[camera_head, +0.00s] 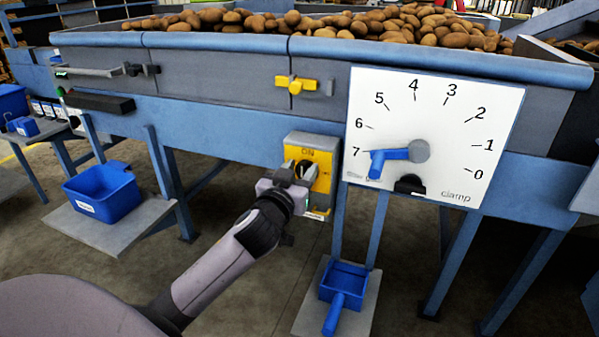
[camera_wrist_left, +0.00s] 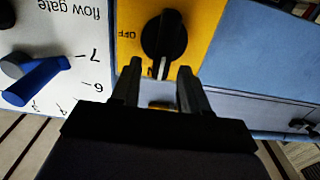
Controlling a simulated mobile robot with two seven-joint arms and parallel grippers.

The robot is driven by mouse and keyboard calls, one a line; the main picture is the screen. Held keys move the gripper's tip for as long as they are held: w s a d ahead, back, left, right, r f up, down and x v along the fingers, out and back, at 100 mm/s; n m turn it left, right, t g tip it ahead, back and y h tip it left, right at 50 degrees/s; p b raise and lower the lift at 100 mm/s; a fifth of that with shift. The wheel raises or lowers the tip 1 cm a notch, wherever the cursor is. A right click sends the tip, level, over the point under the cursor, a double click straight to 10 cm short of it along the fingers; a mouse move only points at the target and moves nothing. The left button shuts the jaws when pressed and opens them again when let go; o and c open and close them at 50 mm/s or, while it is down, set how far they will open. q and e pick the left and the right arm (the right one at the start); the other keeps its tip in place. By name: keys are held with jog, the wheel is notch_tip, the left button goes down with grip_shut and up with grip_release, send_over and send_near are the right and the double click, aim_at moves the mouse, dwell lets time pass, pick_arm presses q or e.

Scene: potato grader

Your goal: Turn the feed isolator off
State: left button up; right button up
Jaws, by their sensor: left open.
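The feed isolator is a yellow plate (camera_head: 322,153) on the front of the blue grader frame, with a black rotary knob (camera_head: 308,172). In the left wrist view, which is upside down, the knob (camera_wrist_left: 165,38) has its white mark toward the partly hidden ON lettering; OFF is printed to its left. My left gripper (camera_head: 296,171) is in front of the isolator. In the left wrist view its open fingers (camera_wrist_left: 159,72) stand on either side of the knob's marked end, apparently without gripping. Contact cannot be told. My right gripper is not in view.
Right of the isolator is a white dial plate (camera_head: 450,110) with a blue flow gate lever (camera_head: 388,160). A yellow handle (camera_head: 296,85) is above. A blue scoop (camera_head: 344,282) lies below on a grey plate; a blue bin (camera_head: 103,193) stands at left. Potatoes (camera_head: 340,22) fill the top.

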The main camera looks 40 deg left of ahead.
pick_arm(q)
grip_shut()
